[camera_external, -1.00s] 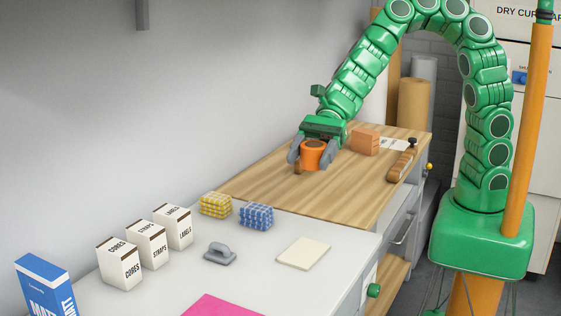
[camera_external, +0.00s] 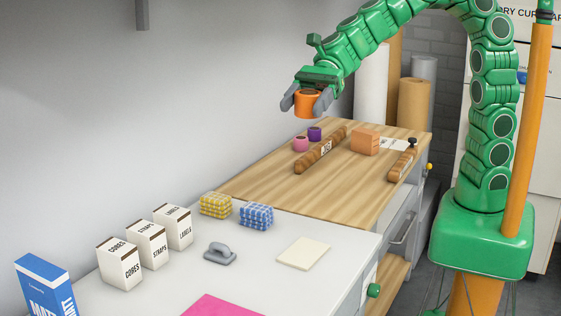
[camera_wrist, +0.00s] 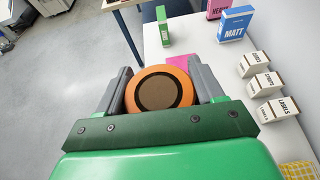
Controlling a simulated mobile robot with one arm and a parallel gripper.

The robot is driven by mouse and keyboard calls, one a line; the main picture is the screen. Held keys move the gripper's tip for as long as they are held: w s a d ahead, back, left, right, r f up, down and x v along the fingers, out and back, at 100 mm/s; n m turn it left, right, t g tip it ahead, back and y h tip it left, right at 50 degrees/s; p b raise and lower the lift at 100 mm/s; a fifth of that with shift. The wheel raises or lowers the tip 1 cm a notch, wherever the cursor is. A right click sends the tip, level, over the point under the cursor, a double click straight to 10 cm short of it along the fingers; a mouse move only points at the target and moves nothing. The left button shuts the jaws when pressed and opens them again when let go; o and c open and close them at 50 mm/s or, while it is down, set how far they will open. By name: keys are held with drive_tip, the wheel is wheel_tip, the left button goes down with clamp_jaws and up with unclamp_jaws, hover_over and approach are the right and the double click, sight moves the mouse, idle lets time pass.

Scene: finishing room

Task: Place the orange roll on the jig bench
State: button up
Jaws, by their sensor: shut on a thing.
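The orange roll (camera_external: 307,104) is held between the grey fingers of my gripper (camera_external: 306,101), up in the air above the wooden bench top. In the wrist view the orange roll (camera_wrist: 162,90) sits between both fingers, its brown round end with a dark ring facing the camera. A wooden-topped bench (camera_external: 300,186) stands below. On it lie a pink roll (camera_external: 300,144), a purple roll (camera_external: 315,134) and a long brown piece with a label (camera_external: 322,150). The pictures do not show which surface is the jig bench.
An orange-brown block (camera_external: 365,141) and a brown brush-like piece (camera_external: 402,165) sit on the wooden top. The white table in front holds yellow (camera_external: 216,205) and blue (camera_external: 256,215) checked bundles, a grey tool (camera_external: 219,253), cartons (camera_external: 146,245) and a pale pad (camera_external: 303,253). The wooden top's near part is clear.

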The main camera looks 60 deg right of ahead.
drive_tip(key=w+d+r+m+t+h, duration=0.1)
drive_tip(key=w+d+m+t, duration=0.15)
drive_tip(key=w, duration=0.45)
drive_tip(key=w+d+r+m+t+h, duration=0.1)
drive_tip(key=w+d+r+m+t, duration=0.2)
drive_tip(key=w, duration=0.4)
drive_tip(key=w+d+r+m+t+h, duration=0.2)
drive_tip(key=w+d+m+t+h, duration=0.7)
drive_tip(key=w+d, duration=0.95)
drive_tip(key=d+f+m+g+h, duration=0.25)
drive_tip(key=d+m+h, duration=0.35)
drive_tip(key=d, duration=0.8)
drive_tip(key=d+f+m+g+h, duration=0.1)
drive_tip(key=d+m+g+h, duration=0.2)
drive_tip(key=d+m+h, duration=0.75)
drive_tip(key=s+d+f+m+g, duration=0.25)
drive_tip(key=s+d+g, duration=0.55)
drive_tip(key=d, duration=0.6)
drive_tip(key=t, duration=0.1)
hover_over(288, 159)
drive_tip(key=shift+y, duration=0.25)
drive_tip(key=shift+d+f, duration=0.15)
drive_tip(key=shift+f, duration=17.6)
